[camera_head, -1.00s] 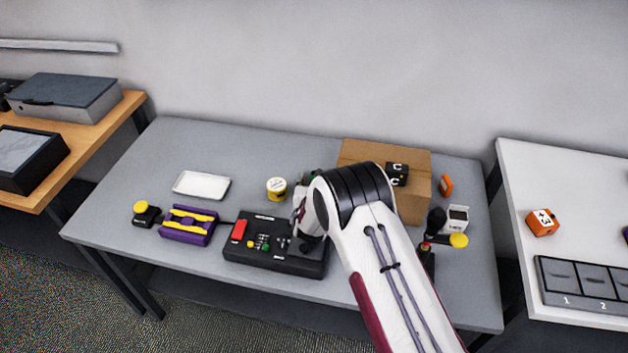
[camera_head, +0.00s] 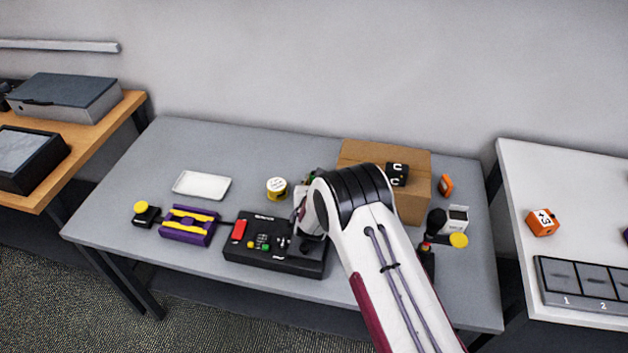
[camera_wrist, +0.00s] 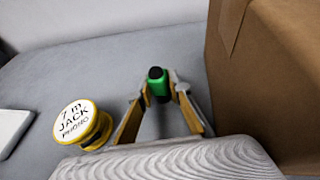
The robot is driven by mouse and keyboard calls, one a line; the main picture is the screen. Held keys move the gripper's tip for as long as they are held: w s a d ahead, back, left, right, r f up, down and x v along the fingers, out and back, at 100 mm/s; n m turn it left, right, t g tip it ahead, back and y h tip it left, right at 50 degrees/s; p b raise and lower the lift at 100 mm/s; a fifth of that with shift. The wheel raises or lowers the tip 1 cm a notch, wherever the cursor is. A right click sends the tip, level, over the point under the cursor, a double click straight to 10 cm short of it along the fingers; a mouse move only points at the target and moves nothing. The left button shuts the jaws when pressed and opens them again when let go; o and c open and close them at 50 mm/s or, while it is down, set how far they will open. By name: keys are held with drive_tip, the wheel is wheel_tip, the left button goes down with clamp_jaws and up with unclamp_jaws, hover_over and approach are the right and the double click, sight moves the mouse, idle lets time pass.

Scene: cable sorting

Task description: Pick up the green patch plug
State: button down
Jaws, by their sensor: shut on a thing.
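The green patch plug (camera_wrist: 157,82) stands out in the wrist view, with a green body and a dark end. My gripper (camera_wrist: 159,95) has its two yellow-edged fingers on either side of the plug, shut on it near the fingertips. I cannot tell whether the plug still touches the table. In the head view my arm hides most of the gripper, and only a small bit of green shows beside it.
A yellow spool (camera_wrist: 80,124) marked "7 m JACK PHONO" stands left of the gripper. A cardboard box (camera_head: 412,200) rises close on the right. A black control box (camera_head: 275,259) lies in front, and a white tray (camera_head: 202,186) lies farther left on the grey table (camera_head: 130,180).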

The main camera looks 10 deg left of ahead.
drive_tip(key=shift+r, duration=0.25)
wheel_tip(320, 180, up, 28)
drive_tip(key=shift+f, duration=0.2)
idle(0.8)
idle(0.5)
